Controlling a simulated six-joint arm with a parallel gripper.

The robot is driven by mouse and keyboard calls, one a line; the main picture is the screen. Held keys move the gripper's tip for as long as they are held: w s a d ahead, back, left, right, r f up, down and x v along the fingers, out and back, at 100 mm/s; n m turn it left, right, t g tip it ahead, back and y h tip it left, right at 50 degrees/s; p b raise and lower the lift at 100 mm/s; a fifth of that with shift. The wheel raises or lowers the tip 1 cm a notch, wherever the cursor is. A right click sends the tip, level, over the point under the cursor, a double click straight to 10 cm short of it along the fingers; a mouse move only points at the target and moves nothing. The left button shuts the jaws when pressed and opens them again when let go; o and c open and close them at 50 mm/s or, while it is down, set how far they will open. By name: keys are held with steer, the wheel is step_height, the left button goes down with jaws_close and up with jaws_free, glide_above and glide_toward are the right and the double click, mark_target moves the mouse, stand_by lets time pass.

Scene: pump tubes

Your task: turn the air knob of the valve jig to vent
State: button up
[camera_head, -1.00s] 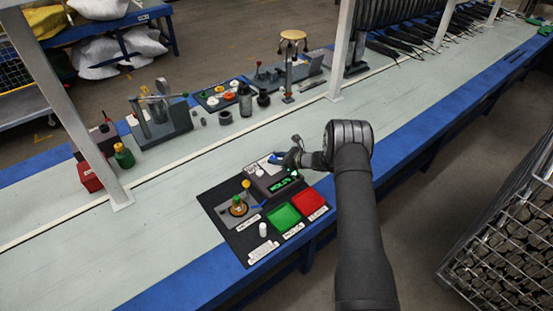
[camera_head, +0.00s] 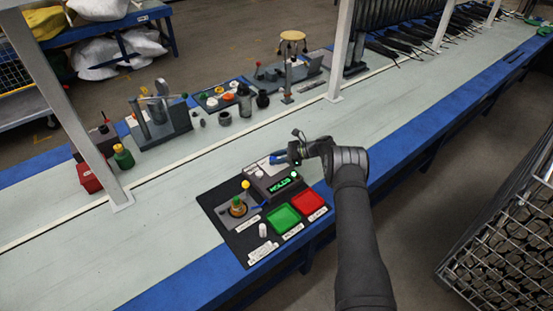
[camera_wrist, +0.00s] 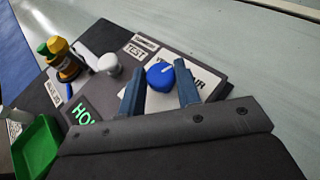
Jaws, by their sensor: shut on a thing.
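The valve jig (camera_head: 219,196) is a dark board on the pale bench. Its blue air knob (camera_wrist: 158,76) has a white line pointing to the upper right in the wrist view. The knob (camera_head: 275,159) also shows beside my gripper in the head view. My gripper (camera_wrist: 159,88) is shut on the knob, with one blue-grey finger on each side. A label beside the knob reads "TEST" (camera_wrist: 133,50); the other label is partly covered by my fingers. A green display (camera_head: 286,187) on the jig reads "HOLDS".
A white knob (camera_wrist: 106,63) and a brass fitting with a green top (camera_wrist: 62,60) stand left of the blue knob. A green tray (camera_head: 283,218) and a red tray (camera_head: 309,202) lie at the jig's front. The bench (camera_head: 170,235) is clear to the left.

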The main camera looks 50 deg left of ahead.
steer(key=shift+n+g+h, duration=0.4)
steer(key=shift+n, duration=0.1)
steer(key=o, duration=1)
steer(key=shift+c, duration=0.2)
steer(key=shift+w, duration=0.15)
steer(key=v, duration=1.7)
steer(key=shift+d+r, duration=0.1)
